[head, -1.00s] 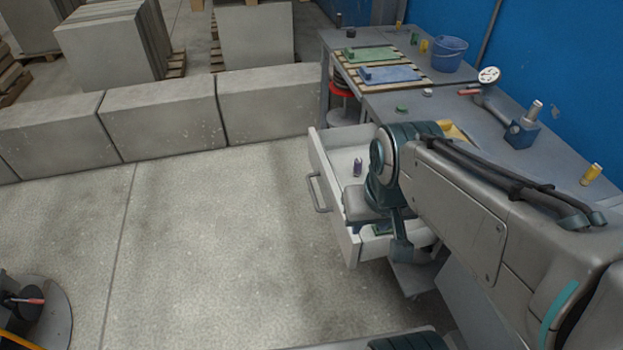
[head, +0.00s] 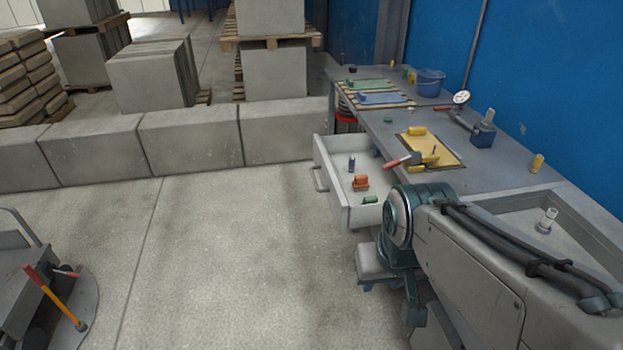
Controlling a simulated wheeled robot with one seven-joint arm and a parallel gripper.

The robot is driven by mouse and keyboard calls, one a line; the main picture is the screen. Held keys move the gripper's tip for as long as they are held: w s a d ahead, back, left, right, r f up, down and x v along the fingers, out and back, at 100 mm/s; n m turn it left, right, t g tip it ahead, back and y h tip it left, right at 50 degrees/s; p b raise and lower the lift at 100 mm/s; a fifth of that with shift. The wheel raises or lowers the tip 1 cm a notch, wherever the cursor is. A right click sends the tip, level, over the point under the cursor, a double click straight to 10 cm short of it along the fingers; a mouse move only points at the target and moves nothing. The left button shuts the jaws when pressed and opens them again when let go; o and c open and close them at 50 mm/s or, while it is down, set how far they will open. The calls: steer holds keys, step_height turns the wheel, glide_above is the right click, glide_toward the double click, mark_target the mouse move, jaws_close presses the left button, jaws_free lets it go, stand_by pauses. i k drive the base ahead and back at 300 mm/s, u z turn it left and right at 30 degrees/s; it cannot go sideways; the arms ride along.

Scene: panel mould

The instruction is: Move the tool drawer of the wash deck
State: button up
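The tool drawer (head: 350,217) of the wash deck (head: 480,165) is pulled out, its white front and grey bar handle (head: 319,180) facing left. Inside it lie a small purple-capped item (head: 351,162), an orange item (head: 361,182) and a green item (head: 370,199). My gripper (head: 370,284) hangs below and in front of the near end of the drawer, apart from the handle. Its fingertips are mostly hidden under my wrist, so I cannot tell whether it is open or shut.
Concrete blocks (head: 190,140) line the back. A cart (head: 40,300) stands at lower left. The floor between is clear.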

mark_target(332, 154)
steer(key=u, duration=0.7)
steer(key=i, duration=1.3)
steer(key=z, duration=0.55)
steer(key=i, duration=0.5)
steer(key=z, duration=0.55)
